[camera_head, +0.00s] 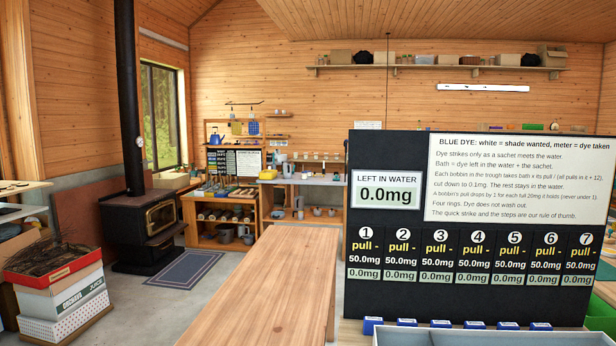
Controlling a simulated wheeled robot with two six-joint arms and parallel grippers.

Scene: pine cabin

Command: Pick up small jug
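No jug can be picked out with certainty as the small jug. Far off at the back wall, several small jug-like vessels stand on the benches. A grey one (288,170) is on the right bench top, and a pale one (299,206) is on the shelf below it. A grey pot or jug (243,232) sits low at the left bench. A blue kettle-like vessel (214,139) is on a small shelf above. They are too small to tell apart well. Neither of my grippers is in view.
A long wooden table (276,285) runs through the middle. A black dye board (470,270) blocks the right, with blue packets (373,326) below it. A black stove (150,230), a mat (187,268) and stacked boxes (60,300) are left. Grey floor is clear left of the table.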

